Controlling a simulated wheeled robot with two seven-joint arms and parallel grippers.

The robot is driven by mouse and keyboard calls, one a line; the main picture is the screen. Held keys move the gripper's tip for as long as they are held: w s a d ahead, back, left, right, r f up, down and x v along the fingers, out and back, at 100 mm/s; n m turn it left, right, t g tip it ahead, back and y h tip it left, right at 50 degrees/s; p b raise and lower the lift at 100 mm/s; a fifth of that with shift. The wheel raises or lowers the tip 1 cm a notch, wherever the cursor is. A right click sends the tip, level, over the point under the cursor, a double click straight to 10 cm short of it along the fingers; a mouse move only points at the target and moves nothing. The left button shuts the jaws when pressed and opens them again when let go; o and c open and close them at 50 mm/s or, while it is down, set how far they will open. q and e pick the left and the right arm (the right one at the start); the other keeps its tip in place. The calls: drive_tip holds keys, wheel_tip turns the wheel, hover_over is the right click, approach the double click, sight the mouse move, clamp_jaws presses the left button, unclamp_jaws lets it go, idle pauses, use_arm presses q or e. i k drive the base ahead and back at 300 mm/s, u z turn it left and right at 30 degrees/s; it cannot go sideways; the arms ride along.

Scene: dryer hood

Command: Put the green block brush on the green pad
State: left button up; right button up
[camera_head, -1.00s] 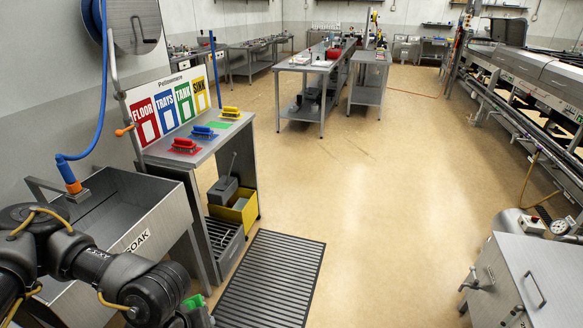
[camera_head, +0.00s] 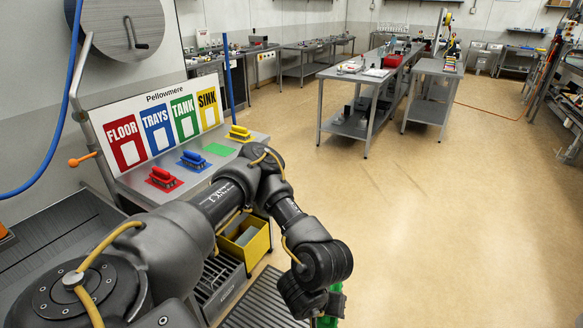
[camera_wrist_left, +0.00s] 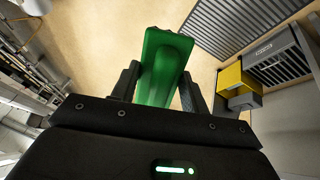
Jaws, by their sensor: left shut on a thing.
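My left gripper (camera_wrist_left: 160,88) is shut on the green block brush (camera_wrist_left: 163,65), which shows between the two fingers in the left wrist view. In the head view the brush (camera_head: 328,319) shows only partly, at the bottom edge below my left wrist, out over the floor. The green pad (camera_head: 220,150) lies bare on the steel bench top, between the blue brush (camera_head: 193,159) and the yellow brush (camera_head: 239,132). My left gripper is to the right of the bench and apart from the pad. My right gripper is not in view.
A red brush (camera_head: 163,178) sits on its red pad at the near end of the bench. The sign board (camera_head: 160,125) stands behind the pads. A yellow bin (camera_head: 246,243) is on the shelf below. The floor to the right (camera_head: 440,220) is clear.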

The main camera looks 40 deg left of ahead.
sight(217, 149)
drive_tip(key=u, duration=0.3)
drive_tip(key=i, duration=1.85)
drive_tip(key=u, duration=1.4)
drive_tip(key=i, duration=0.75)
drive_tip(key=u, duration=0.5)
